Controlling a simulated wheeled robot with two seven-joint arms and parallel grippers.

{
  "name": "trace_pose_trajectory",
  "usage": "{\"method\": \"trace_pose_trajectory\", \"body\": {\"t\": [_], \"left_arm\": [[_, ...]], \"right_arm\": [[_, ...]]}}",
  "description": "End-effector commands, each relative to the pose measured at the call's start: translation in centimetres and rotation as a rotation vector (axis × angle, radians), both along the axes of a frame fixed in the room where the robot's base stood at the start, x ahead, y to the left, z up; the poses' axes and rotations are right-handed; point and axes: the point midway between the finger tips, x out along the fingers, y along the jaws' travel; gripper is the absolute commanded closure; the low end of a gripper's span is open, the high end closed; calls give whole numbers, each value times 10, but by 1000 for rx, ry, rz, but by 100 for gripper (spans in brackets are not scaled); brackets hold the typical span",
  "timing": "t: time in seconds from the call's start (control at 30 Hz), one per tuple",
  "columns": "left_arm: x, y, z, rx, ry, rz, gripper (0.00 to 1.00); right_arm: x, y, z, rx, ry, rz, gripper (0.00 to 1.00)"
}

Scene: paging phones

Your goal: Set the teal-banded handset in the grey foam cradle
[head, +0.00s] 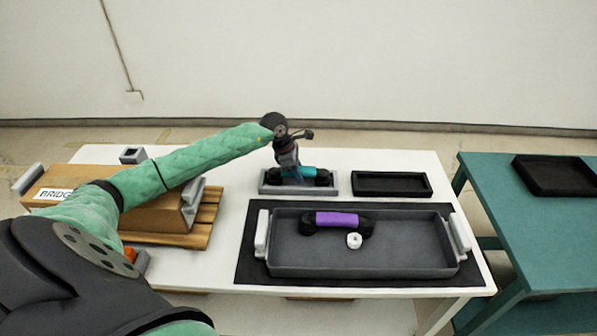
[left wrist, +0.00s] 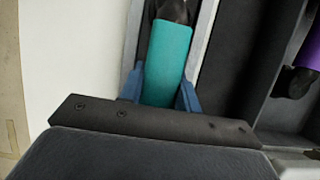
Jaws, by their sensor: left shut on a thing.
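The teal-banded handset (head: 296,172) is at the grey foam cradle (head: 331,190) on the white table. It appears to lie inside the cradle's rim, lined up with its length. In the left wrist view the teal band (left wrist: 166,55) runs between the blue fingers, with the cradle's grey walls (left wrist: 205,45) on either side. My left gripper (head: 291,172) is shut on the teal band from above; it also fills the lower left wrist view (left wrist: 160,95). Whether the handset rests fully on the cradle's floor is hard to tell. My right gripper is not in view.
A grey tray (head: 400,262) on a dark mat holds a purple-banded handset (head: 337,220) and a small white roll (head: 354,241). A black empty cradle (head: 391,184) stands right of the grey one. A cardboard box (head: 150,208) sits left. A teal table (head: 530,215) carries a black tray (head: 556,176).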

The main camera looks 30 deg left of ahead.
Motion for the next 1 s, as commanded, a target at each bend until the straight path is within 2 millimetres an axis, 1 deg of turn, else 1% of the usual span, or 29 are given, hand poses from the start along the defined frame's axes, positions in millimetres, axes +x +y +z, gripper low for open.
{"method": "trace_pose_trajectory", "body": {"t": [0.13,0.17,0.2,0.43,0.53,1.0], "left_arm": [[0,0,-3,0,-1,0,97],[0,0,-2,0,-1,0,62],[0,0,-1,0,-1,0,58],[0,0,-2,0,0,0,58],[0,1,0,0,0,0,58],[-6,11,28,1,-1,-1,58]], "right_arm": [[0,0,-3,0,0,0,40],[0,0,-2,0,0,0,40],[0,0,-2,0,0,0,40],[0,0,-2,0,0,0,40],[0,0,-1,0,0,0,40],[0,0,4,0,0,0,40]]}}
